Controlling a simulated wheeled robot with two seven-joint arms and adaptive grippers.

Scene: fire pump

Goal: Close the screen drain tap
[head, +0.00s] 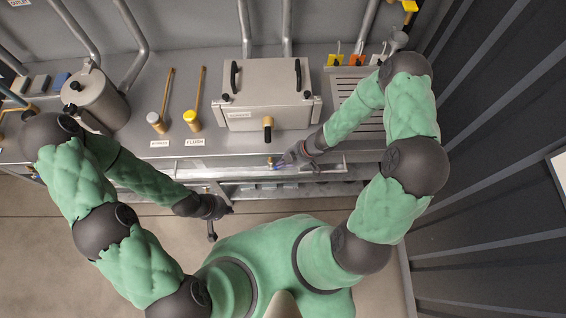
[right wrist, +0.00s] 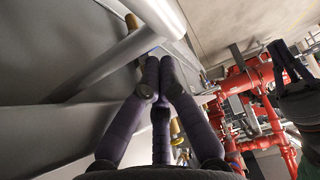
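A grey lidded box (head: 266,92) with black handles stands on the bench. A brass tap-like fitting (head: 267,127) is on its front. A small brass piece (head: 269,162) shows below it at the bench's front edge. I cannot tell for certain which is the screen drain tap. My right gripper (head: 280,162) is at the front edge, beside the lower brass piece. In the right wrist view its dark fingers (right wrist: 160,66) converge at the tips, with no object visible between them. My left gripper (head: 211,226) hangs low in front of the bench, away from the box; its fingers are unclear.
A steel canister (head: 95,95) is further left. A slatted drain area (head: 357,100) lies right of the box. Red pipework (right wrist: 255,85) shows in the right wrist view.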

